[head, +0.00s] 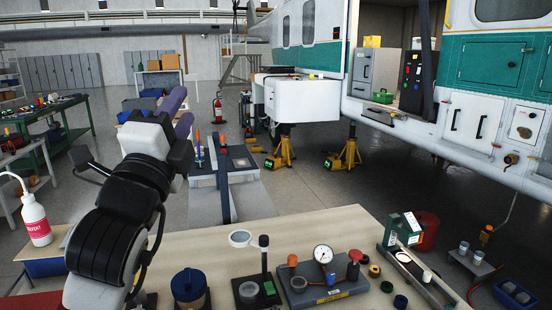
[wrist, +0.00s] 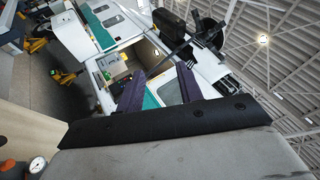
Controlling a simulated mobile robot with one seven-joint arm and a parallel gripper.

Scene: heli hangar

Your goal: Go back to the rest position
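My gripper (head: 183,105) is raised above the left part of the workbench (head: 330,225) in the head view. Its two purple fingers point up and away from me. In the wrist view the fingers (wrist: 160,76) stand apart with a clear gap. Nothing is between them; the helicopter shows through the gap. My arm hides part of the bench's left side.
A white bottle (head: 36,220) stands at left. The helicopter (head: 490,110) is at right, with yellow jacks (head: 345,155) beneath.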

